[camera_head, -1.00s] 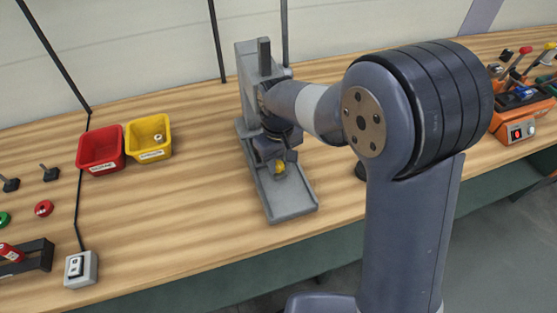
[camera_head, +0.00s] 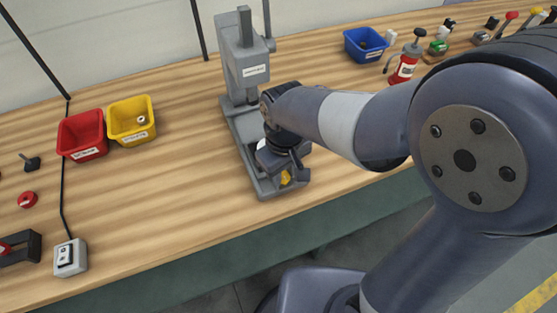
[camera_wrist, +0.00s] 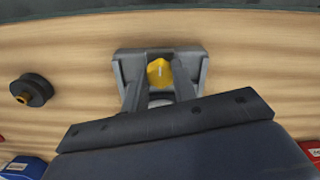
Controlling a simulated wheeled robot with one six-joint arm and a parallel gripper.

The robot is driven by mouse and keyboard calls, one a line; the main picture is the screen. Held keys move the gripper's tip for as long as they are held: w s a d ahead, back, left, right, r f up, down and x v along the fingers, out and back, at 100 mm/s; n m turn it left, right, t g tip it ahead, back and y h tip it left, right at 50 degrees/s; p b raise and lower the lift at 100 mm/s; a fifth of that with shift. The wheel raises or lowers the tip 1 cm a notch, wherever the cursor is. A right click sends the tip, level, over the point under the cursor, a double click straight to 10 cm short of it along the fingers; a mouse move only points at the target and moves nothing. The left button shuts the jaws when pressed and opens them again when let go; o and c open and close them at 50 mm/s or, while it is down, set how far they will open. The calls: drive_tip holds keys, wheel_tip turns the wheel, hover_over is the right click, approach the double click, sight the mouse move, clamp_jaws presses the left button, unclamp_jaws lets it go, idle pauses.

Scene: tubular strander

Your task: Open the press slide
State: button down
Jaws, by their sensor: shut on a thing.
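The grey press (camera_head: 240,62) stands upright on the wooden bench, with a white label on its column. Its grey base (camera_head: 236,133) runs toward the bench's front edge. A yellow knob (camera_head: 286,177) sits near the front end of this base. My gripper (camera_head: 284,168) is low over the base at the knob. In the wrist view the yellow knob (camera_wrist: 160,72) lies between my two fingers, which are shut on it. The slide itself is mostly hidden behind my gripper and wrist.
Red (camera_head: 82,135) and yellow (camera_head: 132,121) bins stand left of the press. A blue bin (camera_head: 366,45) and a red bottle-like thing (camera_head: 405,65) stand behind my arm. A grey switch box (camera_head: 70,258) is at front left. Bench between is clear.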

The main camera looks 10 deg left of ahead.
drive_tip(key=c, duration=1.1)
unclamp_jaws()
drive_tip(key=shift+c, duration=0.2)
wheel_tip(320, 180, up, 11)
drive_tip(key=shift+f, duration=0.15)
wheel_tip(320, 180, down, 11)
drive_tip(key=shift+r, duration=0.1)
drive_tip(key=shift+w+a, duration=0.55)
drive_tip(key=shift+w, duration=0.35)
drive_tip(key=shift+w+a, duration=0.3)
drive_tip(key=shift+w, duration=0.2)
drive_tip(key=shift+s, duration=0.1)
